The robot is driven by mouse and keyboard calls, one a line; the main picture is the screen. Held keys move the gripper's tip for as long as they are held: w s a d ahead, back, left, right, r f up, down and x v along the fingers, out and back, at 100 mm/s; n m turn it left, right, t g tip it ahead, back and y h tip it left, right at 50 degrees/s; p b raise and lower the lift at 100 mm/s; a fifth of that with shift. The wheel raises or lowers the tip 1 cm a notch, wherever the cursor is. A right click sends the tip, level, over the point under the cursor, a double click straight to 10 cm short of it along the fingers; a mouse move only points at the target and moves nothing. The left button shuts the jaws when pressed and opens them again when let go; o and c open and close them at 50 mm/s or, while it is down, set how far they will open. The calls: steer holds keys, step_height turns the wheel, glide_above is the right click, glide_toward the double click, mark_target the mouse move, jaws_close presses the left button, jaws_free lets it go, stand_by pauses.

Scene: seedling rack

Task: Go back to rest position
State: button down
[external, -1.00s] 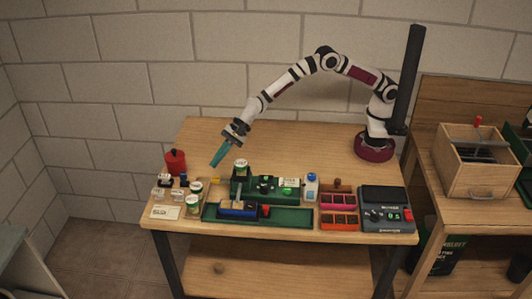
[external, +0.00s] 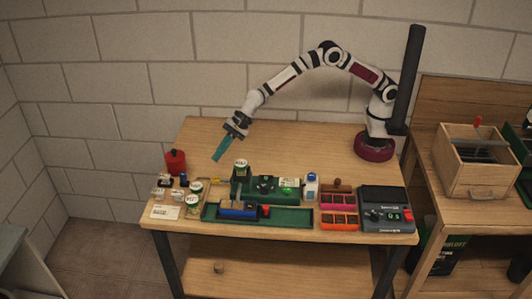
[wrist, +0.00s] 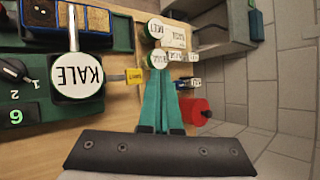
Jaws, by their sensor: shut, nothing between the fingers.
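My gripper (external: 217,155) is in the air above the back left part of the wooden table (external: 290,140), its teal fingers pointing down and to the left. The fingers are shut together with nothing between them, and they also show in the wrist view (wrist: 160,100). The fingertips are apart from every object in the external view. My arm arches from its base at the back right of the table.
In front are a green tray (external: 300,217), a KALE-labelled pot (wrist: 77,76), white-lidded pots (external: 195,188), orange trays (external: 338,221) and a dark device (external: 386,209). A red canister (external: 175,161) stands at left. The table's back middle is clear.

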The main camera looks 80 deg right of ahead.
steer(key=s+d+r+n+g+h, duration=0.1)
steer(key=s+d+r+n+g, duration=0.15)
steer(key=s+d+r, duration=0.5)
steer(key=s+d+r+n+g, duration=0.1)
steer(key=s+d+r+n, duration=0.3)
steer(key=s, duration=0.6)
steer(key=s+d+f+n+g+h, duration=0.1)
steer(key=s+d, duration=0.3)
steer(key=s, duration=0.5)
steer(key=s+d+f+n+g+h, duration=0.1)
steer(key=s+d+n, duration=0.2)
steer(key=s, duration=0.7)
steer(key=s+d+f+n+g+h, duration=0.1)
steer(key=s+d+n, duration=0.1)
steer(key=s+d, duration=0.4)
steer(key=s, duration=0.3)
steer(key=shift+s+d+f, duration=0.15)
steer(key=shift+d+f, duration=0.15)
steer(key=shift+d, duration=0.05)
